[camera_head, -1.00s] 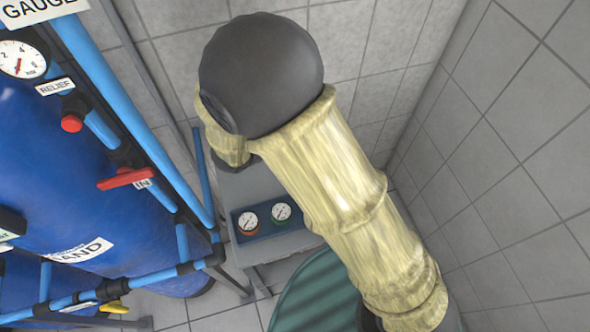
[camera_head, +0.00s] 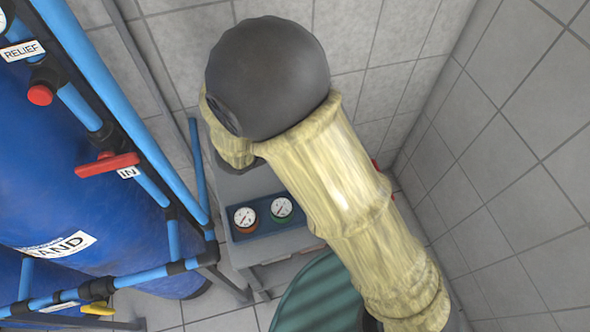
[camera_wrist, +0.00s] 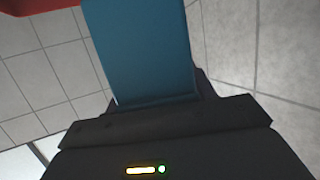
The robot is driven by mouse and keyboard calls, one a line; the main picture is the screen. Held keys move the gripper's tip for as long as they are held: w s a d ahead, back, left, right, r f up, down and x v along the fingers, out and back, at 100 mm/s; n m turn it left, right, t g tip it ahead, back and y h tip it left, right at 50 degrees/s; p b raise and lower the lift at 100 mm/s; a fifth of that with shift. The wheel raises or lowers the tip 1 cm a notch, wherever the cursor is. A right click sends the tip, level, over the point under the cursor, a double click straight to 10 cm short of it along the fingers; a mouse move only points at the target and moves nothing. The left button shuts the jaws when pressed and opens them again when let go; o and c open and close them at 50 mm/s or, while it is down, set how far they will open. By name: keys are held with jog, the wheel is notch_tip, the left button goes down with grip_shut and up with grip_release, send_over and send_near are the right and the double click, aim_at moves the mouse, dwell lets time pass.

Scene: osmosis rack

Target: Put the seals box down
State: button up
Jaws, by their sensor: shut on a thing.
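In the wrist view, a blue box-shaped thing (camera_wrist: 140,50), which I take to be the seals box, stands up out of my gripper (camera_wrist: 153,100). My gripper is shut on it. The top end of the box is cut off by the picture edge. In the head view my own arm covers my gripper and the box, so I cannot tell what is under it.
A red thing (camera_wrist: 35,6) crosses the top left of the wrist view. In the head view, a grey unit with two gauges (camera_head: 262,214) stands behind my arm. Blue tanks (camera_head: 60,190) and pipes fill the left. A green ribbed round thing (camera_head: 318,295) is below. Tiled walls (camera_head: 510,150) close the right.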

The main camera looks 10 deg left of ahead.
jog(key=shift+f, duration=0.1)
notch_tip(320, 180, down, 6)
jog(key=shift+r, duration=0.15)
jog(key=shift+f, duration=2.05)
jog(key=shift+f, duration=0.2)
jog(key=o, duration=1.2)
jog(key=shift+c, duration=0.2)
jog(key=shift+r, duration=0.1)
